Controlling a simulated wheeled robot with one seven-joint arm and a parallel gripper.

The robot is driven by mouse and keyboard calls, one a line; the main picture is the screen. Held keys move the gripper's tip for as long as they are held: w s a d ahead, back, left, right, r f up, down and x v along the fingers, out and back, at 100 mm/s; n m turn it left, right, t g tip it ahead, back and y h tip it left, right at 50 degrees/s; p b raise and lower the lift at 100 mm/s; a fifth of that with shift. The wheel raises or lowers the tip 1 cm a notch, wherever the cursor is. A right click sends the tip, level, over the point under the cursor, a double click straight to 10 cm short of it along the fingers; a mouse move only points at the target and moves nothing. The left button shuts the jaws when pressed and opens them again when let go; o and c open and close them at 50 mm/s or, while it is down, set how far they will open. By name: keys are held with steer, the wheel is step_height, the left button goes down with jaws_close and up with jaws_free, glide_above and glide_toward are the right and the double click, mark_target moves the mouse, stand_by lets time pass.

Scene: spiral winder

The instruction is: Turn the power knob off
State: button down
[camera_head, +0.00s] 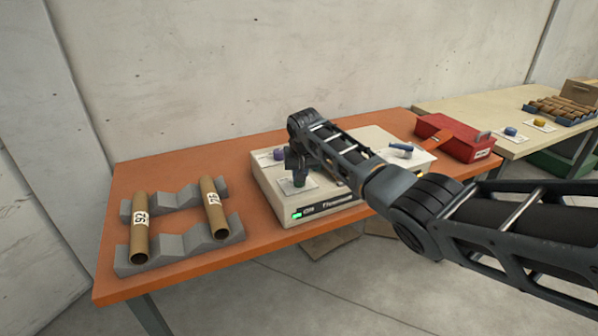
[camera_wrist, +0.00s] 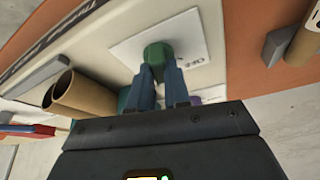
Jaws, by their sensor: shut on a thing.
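The cream control box (camera_head: 345,200) of the winder sits on the orange table. A green knob (camera_wrist: 157,50) stands on a white label plate on its top; small lettering on the plate is hard to read. My gripper (camera_wrist: 159,75) points down at the box's front left with its two fingers shut on the green knob. In the head view my gripper (camera_head: 298,172) hides most of this knob. A small green light (camera_head: 297,216) shows on the box's front face.
A purple knob (camera_head: 279,154) is just behind my gripper, and a blue handle (camera_head: 401,147) is at the box's right. Two cardboard tubes (camera_head: 139,228) lie on grey cradles (camera_head: 182,245) at left. A red box (camera_head: 455,138) stands at right. A second table (camera_head: 480,98) is beyond.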

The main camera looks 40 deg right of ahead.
steer(key=n, duration=0.1)
steer(key=n+y, duration=0.1)
steer(key=n, duration=0.1)
steer(key=shift+s+d+f+n, duration=0.1)
steer(key=shift+f+n, duration=0.05)
steer(key=shift+n, duration=0.15)
steer(key=n+y+b, duration=0.1)
steer(key=n, duration=0.1)
steer(key=shift+d+n+b, duration=0.1)
steer(key=shift+n+b, duration=0.25)
steer(key=shift+n, duration=0.05)
steer(key=n+y+b, duration=0.1)
steer(key=n+b, duration=0.1)
steer(key=n, duration=0.1)
steer(key=shift+d+y, duration=0.1)
steer(key=shift+y, duration=0.2)
steer(key=shift+d+n+y+b, duration=0.1)
steer(key=shift+n+y+b, duration=0.2)
steer(key=shift+n+b, duration=0.5)
steer(key=c, duration=1.1)
jaws_free()
steer(key=shift+r, duration=0.2)
